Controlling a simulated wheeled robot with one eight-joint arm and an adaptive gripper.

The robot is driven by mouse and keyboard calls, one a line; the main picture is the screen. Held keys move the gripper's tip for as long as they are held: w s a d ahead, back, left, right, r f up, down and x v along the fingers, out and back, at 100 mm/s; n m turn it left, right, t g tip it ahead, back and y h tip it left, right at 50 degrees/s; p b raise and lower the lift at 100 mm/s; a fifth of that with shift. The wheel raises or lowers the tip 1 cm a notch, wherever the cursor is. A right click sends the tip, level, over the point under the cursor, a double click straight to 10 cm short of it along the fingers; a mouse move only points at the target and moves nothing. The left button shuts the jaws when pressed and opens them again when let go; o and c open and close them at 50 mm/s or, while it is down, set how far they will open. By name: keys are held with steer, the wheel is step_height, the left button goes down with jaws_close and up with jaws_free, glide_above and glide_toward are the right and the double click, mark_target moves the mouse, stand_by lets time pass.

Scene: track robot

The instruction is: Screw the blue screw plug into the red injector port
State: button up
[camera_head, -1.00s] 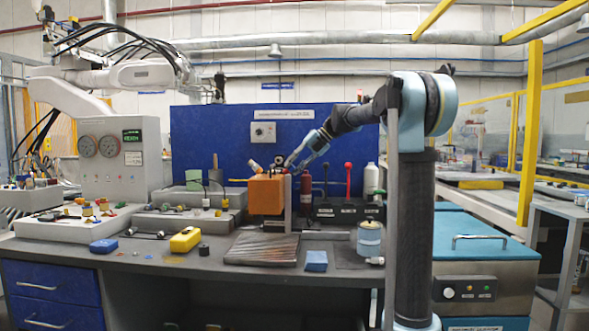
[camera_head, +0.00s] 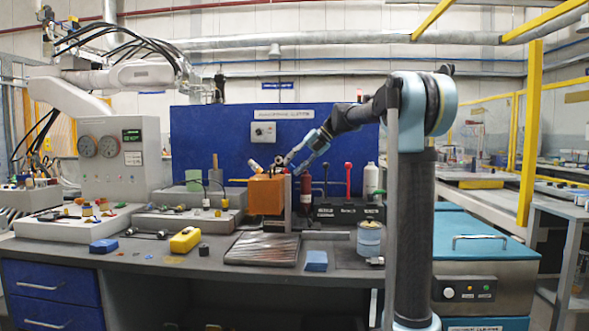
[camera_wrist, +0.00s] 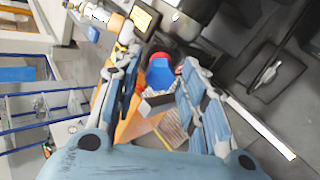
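The blue screw plug (camera_wrist: 160,74) shows between my fingers in the wrist view. A red round part, likely the red injector port (camera_wrist: 159,56), shows just behind its far end. The two overlap in the picture; I cannot tell how far the plug sits in it. In the head view my gripper (camera_head: 290,163) is at the top of the orange block (camera_head: 266,196); plug and port are too small there to make out.
A grey plate (camera_head: 262,249) lies before the block. A yellow box (camera_head: 185,240) and blue box (camera_head: 103,246) lie left on the bench. A red bottle (camera_head: 305,190), a lever box (camera_head: 347,212) and a white bottle (camera_head: 371,180) stand to the right, close to my arm.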

stand_by(0.4)
steer(key=n, duration=0.8)
steer(key=shift+n, duration=2)
steer(key=shift+n, duration=0.9)
steer(key=n, duration=0.8)
steer(key=shift+n, duration=1.1)
